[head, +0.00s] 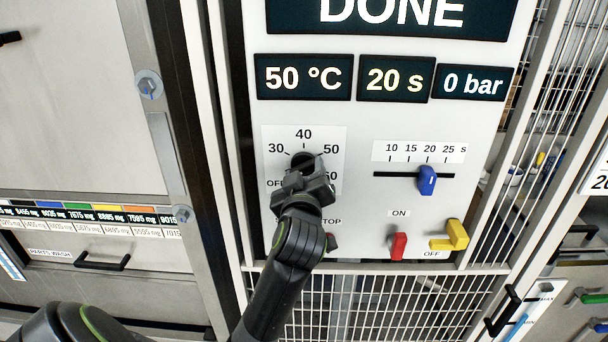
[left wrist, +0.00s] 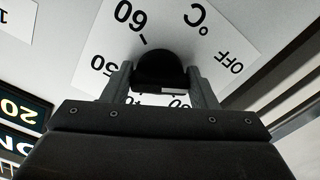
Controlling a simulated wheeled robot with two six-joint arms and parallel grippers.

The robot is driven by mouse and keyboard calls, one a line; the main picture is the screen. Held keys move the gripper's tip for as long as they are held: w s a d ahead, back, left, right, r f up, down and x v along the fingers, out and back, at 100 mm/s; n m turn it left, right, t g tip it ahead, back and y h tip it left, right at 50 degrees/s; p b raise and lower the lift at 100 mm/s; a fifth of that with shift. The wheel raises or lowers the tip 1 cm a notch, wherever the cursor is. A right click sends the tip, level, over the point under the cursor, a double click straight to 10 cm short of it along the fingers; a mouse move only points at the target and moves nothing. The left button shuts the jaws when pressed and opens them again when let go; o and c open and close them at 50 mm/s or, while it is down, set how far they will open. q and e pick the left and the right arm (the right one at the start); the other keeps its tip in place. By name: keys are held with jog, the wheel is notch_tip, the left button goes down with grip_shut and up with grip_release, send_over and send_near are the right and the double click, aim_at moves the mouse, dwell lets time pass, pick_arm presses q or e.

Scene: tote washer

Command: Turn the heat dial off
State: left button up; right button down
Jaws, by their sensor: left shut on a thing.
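The heat dial is a black knob (head: 303,159) on a white scale plate (head: 335,134), marked OFF, 30, 40, 50 and 60, on the machine's front panel. My left gripper (head: 305,175) reaches it from below and covers its lower part and some of the OFF mark. In the left wrist view the two fingers (left wrist: 160,86) stand on either side of the black knob (left wrist: 160,66), shut on it. A small white patch shows at the knob's edge there; I cannot tell surely which mark the dial points at. My right gripper is not in view.
Displays above read DONE, 50 °C (head: 303,77), 20 s (head: 395,79) and 0 bar (head: 472,82). A blue slider (head: 427,180) is right of the dial. A red switch (head: 398,246) and a yellow lever (head: 452,236) sit below. A wire grille (head: 375,295) lies under the panel.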

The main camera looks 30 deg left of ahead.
pick_arm(q)
jog(key=shift+r, duration=0.15)
dwell(0.3)
jog(key=o, duration=0.7)
jog(key=shift+o, duration=1.4)
jog(key=shift+w, duration=0.1)
jog(key=shift+f, duration=0.2)
